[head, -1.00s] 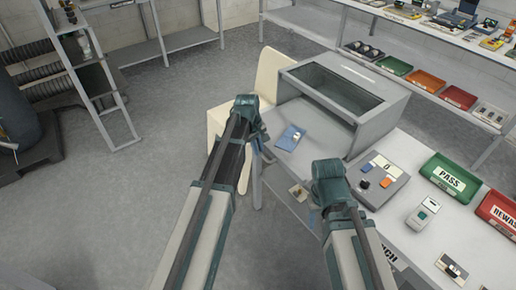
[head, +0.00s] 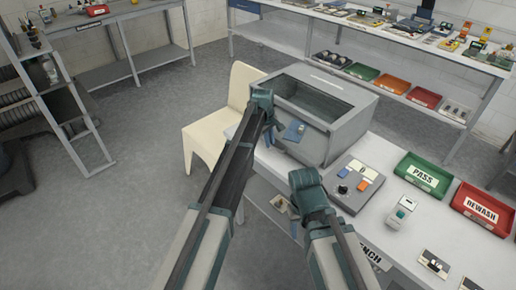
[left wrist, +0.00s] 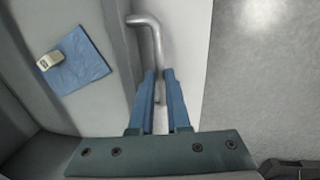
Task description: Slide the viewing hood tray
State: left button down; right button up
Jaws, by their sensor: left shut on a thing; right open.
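The grey viewing hood (head: 342,128) stands on the bench with its open side toward me. The grey tray (left wrist: 100,108) shows in the left wrist view, with a blue mat (left wrist: 88,65) and a small pale part (left wrist: 50,60) on it. The mat also shows inside the hood opening in the head view (head: 294,131). A bent metal handle (left wrist: 146,21) runs along the tray's edge. My left gripper (left wrist: 159,75) is shut on this handle; it is at the hood's front left (head: 273,138). My right gripper (head: 296,218) is open, over the bench's near edge; its fingertips are mostly hidden.
A control box (head: 357,184) with buttons sits right of the hood. The green PASS bin (head: 423,176) and red REWASH bin (head: 482,209) stand farther right. A cream chair (head: 212,132) is close behind my left arm. A shelf (head: 400,85) stands at the back.

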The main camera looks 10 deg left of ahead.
aim_at(277, 138)
pick_arm(q)
jog(key=shift+w+d, duration=0.6)
jog(key=shift+w, duration=0.2)
jog(key=shift+w+d, duration=0.55)
jog(key=shift+w, duration=0.2)
jog(key=c, duration=1.2)
grip_release()
jog(key=shift+d, duration=0.1)
jog(key=shift+o, duration=0.2)
jog(key=shift+r, duration=0.1)
notch_tip(277, 138, up, 13)
jog(key=s+a+p, duration=0.1)
jog(key=s+p, duration=0.1)
jog(key=p, duration=1.1)
jog(key=shift+a+r+p, duration=0.2)
jog(key=shift+a+p, duration=0.15)
